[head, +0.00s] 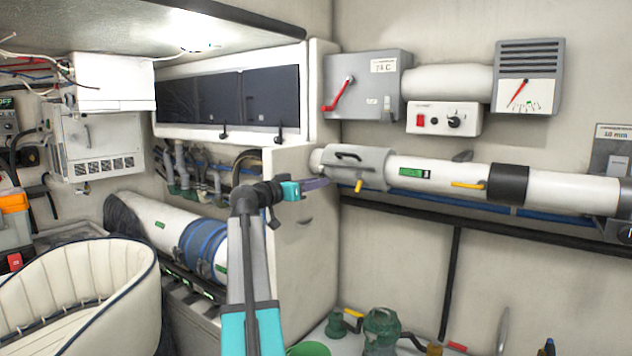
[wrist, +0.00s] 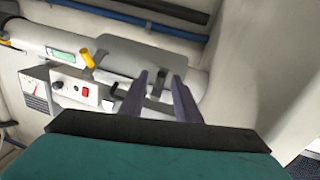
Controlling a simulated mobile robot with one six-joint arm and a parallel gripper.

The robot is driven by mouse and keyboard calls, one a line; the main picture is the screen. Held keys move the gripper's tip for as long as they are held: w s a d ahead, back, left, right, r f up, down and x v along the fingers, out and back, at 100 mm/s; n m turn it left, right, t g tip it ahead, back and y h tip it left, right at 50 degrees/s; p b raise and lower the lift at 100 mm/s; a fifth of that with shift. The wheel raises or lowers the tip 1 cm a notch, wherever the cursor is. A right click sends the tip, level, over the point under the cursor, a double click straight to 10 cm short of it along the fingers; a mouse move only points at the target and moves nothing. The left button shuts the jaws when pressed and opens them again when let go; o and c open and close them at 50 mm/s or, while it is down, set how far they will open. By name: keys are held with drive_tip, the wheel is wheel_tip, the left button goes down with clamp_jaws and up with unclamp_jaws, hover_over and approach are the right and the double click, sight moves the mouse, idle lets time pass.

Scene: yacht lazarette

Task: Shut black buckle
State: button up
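A black buckle-like bail (head: 350,157) sits on a grey sleeve (head: 372,168) around the left end of the white pipe; I take it for the black buckle. In the wrist view, a dark part (wrist: 157,88) on the sleeve (wrist: 145,55) shows between and beside my fingers, partly hidden by them; it seems to be the same bail. My gripper (head: 326,183) is at the pipe's left end, just below and left of the bail. In the wrist view, my gripper (wrist: 162,76) has its two purple fingers apart, with a clear gap. Contact with the bail cannot be told.
A yellow lever (head: 358,186) hangs under the sleeve, close to my fingers. Another yellow lever (head: 468,185) and a black band (head: 507,182) are farther right on the pipe. A grey switch box (head: 365,85) is above. A cream cabinet (head: 300,240) stands close behind my arm.

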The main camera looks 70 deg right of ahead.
drive_tip(key=shift+s+d, duration=0.15)
drive_tip(key=shift+d, duration=0.1)
drive_tip(key=shift+c, duration=0.2)
clamp_jaws()
